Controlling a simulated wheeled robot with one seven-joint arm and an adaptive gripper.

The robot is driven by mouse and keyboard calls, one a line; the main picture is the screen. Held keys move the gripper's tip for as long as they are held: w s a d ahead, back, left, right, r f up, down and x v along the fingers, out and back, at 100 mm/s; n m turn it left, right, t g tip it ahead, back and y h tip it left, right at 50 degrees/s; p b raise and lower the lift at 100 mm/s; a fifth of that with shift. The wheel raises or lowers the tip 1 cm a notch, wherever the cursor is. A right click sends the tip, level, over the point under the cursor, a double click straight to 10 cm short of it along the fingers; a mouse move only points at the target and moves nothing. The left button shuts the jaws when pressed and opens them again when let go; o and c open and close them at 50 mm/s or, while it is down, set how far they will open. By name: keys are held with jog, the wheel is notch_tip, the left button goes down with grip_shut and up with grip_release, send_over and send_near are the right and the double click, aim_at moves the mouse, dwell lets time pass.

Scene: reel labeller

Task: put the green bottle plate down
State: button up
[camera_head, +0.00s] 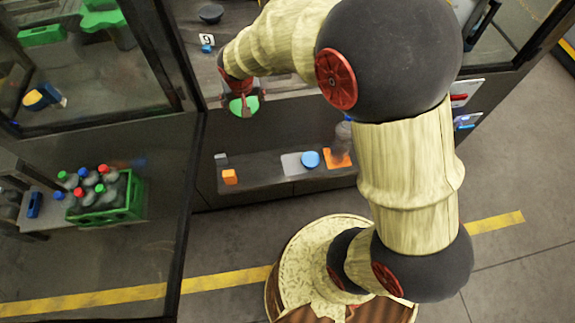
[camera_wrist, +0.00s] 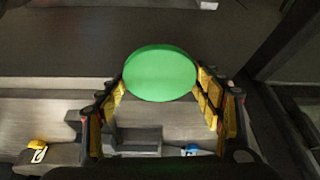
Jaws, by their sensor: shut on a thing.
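The green bottle plate (camera_wrist: 160,74) is a round green disc. In the wrist view it sits between the two yellow-padded fingers of my gripper (camera_wrist: 163,90), which are shut on it. In the head view the green plate (camera_head: 244,104) shows below my gripper (camera_head: 240,92), held in front of the machine's upper opening. The plate appears held in the air, with no surface clearly touching it. Part of the gripper's grip is hidden by the arm's own wrist in the head view.
A lower grey shelf (camera_head: 262,184) bears an orange block (camera_head: 230,177), a blue disc (camera_head: 311,159) and an orange plate (camera_head: 339,158). A dark round object (camera_head: 210,13) lies on the upper surface.

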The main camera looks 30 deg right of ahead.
jog(key=s+d+f+m+g+h+b, duration=0.1)
jog(key=s+d+f+m, duration=0.25)
jog(key=s+f, duration=0.55)
jog(key=s+d+f+m+g+h+b, duration=0.1)
jog(key=s+d+f+m+h, duration=0.1)
jog(key=s+f+m, duration=0.55)
jog(key=shift+m+g, duration=0.4)
jog(key=w+a+f, duration=0.1)
jog(key=w+f, duration=0.2)
jog(key=w+a+f+b, duration=0.1)
jog(key=w+f, duration=0.3)
jog(key=w+a+f, duration=0.1)
jog(key=w+f, duration=0.2)
jog(key=shift+w+a+f+b, duration=0.2)
jog(key=shift+w+a+b, duration=0.15)
jog(key=shift+w+f, duration=0.2)
jog(key=shift+f, duration=0.1)
jog(key=shift+w+a+f+b, duration=0.1)
jog(key=shift+f+b, duration=0.4)
jog(key=shift+f, duration=1.1)
jog(key=shift+f, duration=0.15)
jog(key=o, duration=1.3)
